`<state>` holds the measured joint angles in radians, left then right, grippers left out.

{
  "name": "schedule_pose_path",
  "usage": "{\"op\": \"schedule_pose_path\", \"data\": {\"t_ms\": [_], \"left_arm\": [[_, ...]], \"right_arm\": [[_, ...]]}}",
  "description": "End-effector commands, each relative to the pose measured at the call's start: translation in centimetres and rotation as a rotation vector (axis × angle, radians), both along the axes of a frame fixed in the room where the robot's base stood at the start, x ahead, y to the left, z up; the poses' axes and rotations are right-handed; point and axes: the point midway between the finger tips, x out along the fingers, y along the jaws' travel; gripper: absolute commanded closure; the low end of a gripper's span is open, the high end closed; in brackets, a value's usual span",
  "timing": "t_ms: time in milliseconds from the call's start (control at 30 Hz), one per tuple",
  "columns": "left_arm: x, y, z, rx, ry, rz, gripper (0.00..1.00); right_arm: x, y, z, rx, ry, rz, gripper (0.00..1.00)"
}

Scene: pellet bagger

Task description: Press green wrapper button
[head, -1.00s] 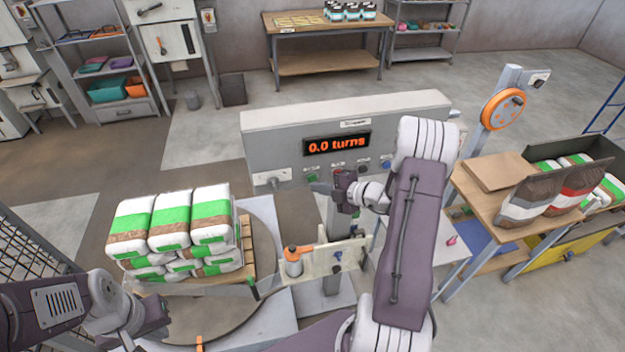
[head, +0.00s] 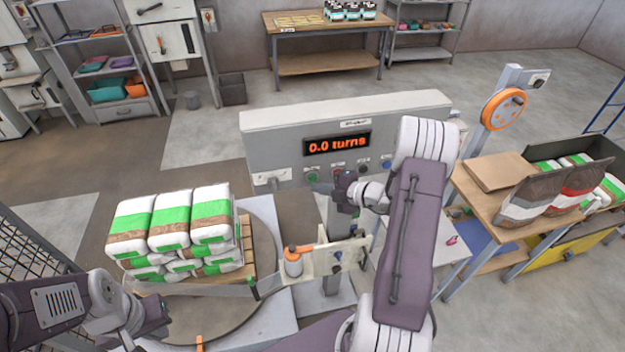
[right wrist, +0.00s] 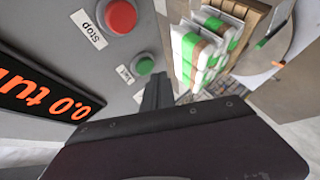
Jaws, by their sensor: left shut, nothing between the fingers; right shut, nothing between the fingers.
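The green button (head: 313,177) is on the front of the grey control panel (head: 270,140), below the red "0.0 turns" display (head: 337,143). The right wrist view shows it as a green dome (right wrist: 145,66) beside a larger red button labelled Stop (right wrist: 120,16). My right gripper (head: 322,188) is shut and empty, just below and in front of the green button. In the right wrist view its fingertips (right wrist: 158,82) lie close to the button; a small gap seems to show. My left gripper (head: 158,322) is shut at the lower left, far from the panel, its tips hard to make out.
A blue button (head: 387,165) and other controls share the panel. A stack of green and white bags (head: 180,230) stands on a pallet on the turntable (head: 265,235). A wooden table (head: 480,190) with bags is at the right. A wire fence (head: 30,250) is at the left.

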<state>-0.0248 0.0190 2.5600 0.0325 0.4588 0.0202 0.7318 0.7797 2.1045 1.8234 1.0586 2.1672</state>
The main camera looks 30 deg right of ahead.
Motion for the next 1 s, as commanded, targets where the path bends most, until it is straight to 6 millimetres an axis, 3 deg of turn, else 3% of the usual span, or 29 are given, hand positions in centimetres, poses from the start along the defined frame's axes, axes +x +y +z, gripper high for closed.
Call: {"op": "schedule_pose_path", "data": {"t_ms": [1000], "left_arm": [[-0.01, 0.0, 0.55, 0.0, 0.0, 0.0, 1.0]], "right_arm": [[0.87, -0.2, 0.02, 0.0, 0.0, 0.0, 1.0]]}}
